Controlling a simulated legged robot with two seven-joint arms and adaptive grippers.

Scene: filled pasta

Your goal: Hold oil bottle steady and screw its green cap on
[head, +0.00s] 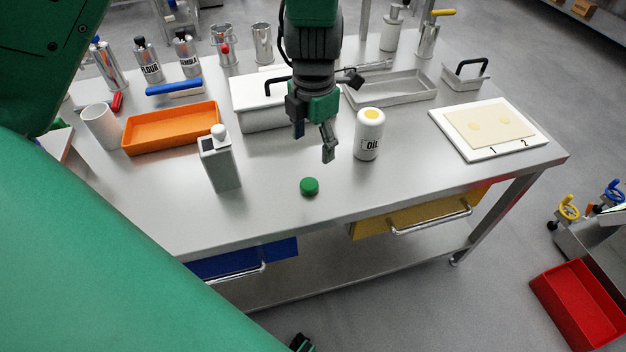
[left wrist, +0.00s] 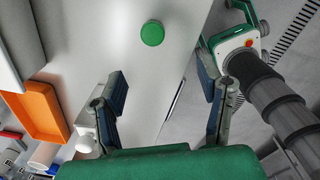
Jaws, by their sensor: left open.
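The white oil bottle (head: 367,144) stands upright on the steel table in the head view, its "OIL" label facing me. Its top is uncapped and shows a yellow round surface. The green cap (head: 309,187) lies apart on the bare table, nearer to me and left of the bottle. It also shows near the top of the left wrist view (left wrist: 152,33). My left gripper (head: 313,143) points down above the table, left of the bottle and behind the cap in the picture. Its fingers are spread with nothing between them (left wrist: 162,80). My right gripper is not seen.
A grey square-sided container (head: 221,165) with a white knob stands left of the cap. An orange tray (head: 172,128), a white lidded box (head: 255,98), a metal tray (head: 392,90) and a white board (head: 470,145) surround the work area. The table front is clear.

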